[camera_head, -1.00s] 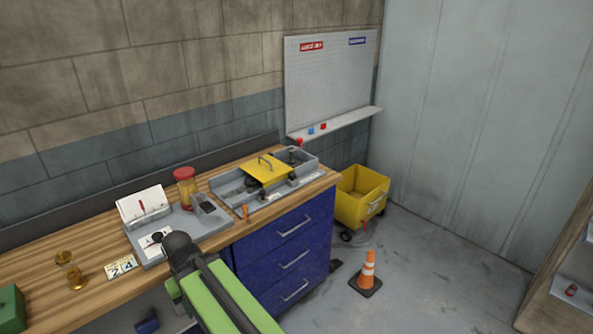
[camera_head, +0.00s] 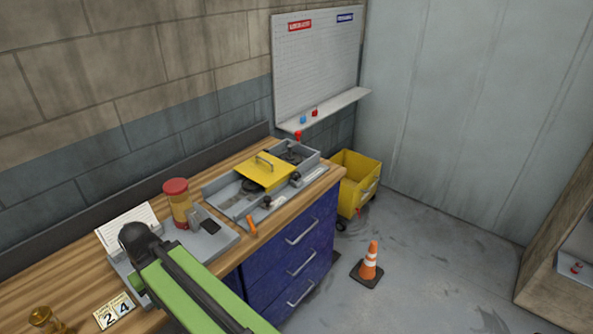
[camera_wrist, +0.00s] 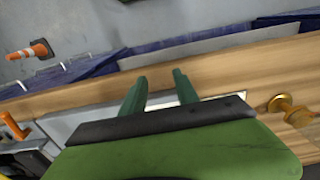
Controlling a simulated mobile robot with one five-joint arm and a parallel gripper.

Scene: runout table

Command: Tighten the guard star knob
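A grey machine tray (camera_head: 228,190) with a yellow guard plate (camera_head: 265,171) and a handle on top sits at the far right end of the workbench. Two small dark knobs show on its front side, one near the guard's right corner (camera_head: 295,176) and one nearer me (camera_head: 267,201). They are too small to tell which is the star knob. My gripper (camera_wrist: 160,75) is open and empty in the wrist view, its green fingers apart over the bench's front edge.
The wooden workbench (camera_head: 60,282) also carries a red-capped jar (camera_head: 176,203), an orange-handled tool (camera_head: 252,226), a number card (camera_head: 114,311) and a brass piece (camera_wrist: 286,108). A yellow cart (camera_head: 353,190) and traffic cone (camera_head: 369,262) stand on the floor. Floor right of the cone is clear.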

